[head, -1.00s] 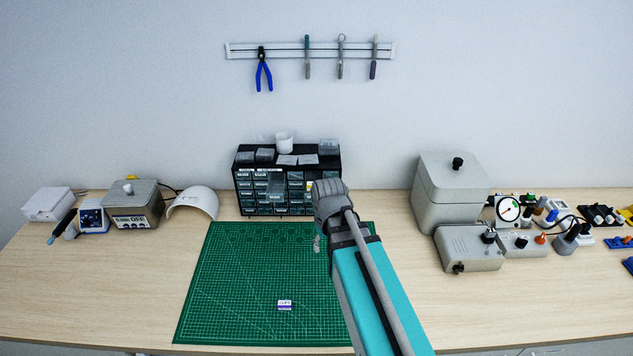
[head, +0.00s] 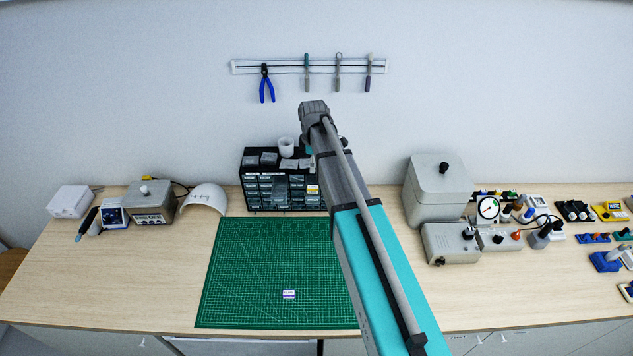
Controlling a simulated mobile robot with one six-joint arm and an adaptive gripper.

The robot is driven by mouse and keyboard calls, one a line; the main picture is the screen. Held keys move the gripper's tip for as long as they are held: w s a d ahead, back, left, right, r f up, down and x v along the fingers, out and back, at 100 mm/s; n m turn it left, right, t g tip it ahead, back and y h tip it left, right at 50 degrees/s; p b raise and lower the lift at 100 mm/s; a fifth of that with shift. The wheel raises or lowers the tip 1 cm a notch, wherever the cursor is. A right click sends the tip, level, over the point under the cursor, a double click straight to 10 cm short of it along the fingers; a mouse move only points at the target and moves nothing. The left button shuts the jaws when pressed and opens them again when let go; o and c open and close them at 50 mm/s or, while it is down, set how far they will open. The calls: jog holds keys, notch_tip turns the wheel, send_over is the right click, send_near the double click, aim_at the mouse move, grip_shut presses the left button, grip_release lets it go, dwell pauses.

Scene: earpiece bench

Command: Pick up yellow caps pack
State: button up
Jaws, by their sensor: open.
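A small yellow patch (head: 313,189) shows on the right side of the black drawer cabinet (head: 246,185); I cannot tell whether it is the yellow caps pack. A small white-and-purple pack (head: 289,294) lies on the green cutting mat (head: 240,270). My gripper (head: 307,147) is open and raised in front of the cabinet's upper right part. Its fingers are small in view and largely hidden by my wrist, and I see nothing held in it. My arm hides the cabinet's right edge and the mat's right edge.
A white cup (head: 286,146) and small boxes sit on the cabinet. A white curved cover (head: 204,198) and a grey control box (head: 150,203) stand to the left. A large grey box (head: 437,188) and a gauge (head: 488,208) stand to the right. The mat is otherwise clear.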

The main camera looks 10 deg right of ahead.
jog(key=shift+w+r+n, duration=0.3)
jog(key=shift+w+r, duration=0.05)
jog(key=shift+w, duration=0.05)
jog(key=shift+f, duration=0.1)
jog(key=b, duration=0.9)
send_over(313, 187)
jog(key=f, duration=0.8)
jog(key=shift+s+f, duration=0.2)
jog(key=shift+s, duration=0.2)
jog(key=shift+f, duration=0.1)
jog(key=f+b, duration=0.3)
jog(key=shift+w+f, duration=0.2)
jog(key=shift+w, duration=0.15)
jog(key=shift+f+b, duration=0.85)
jog(key=shift+c, duration=0.2)
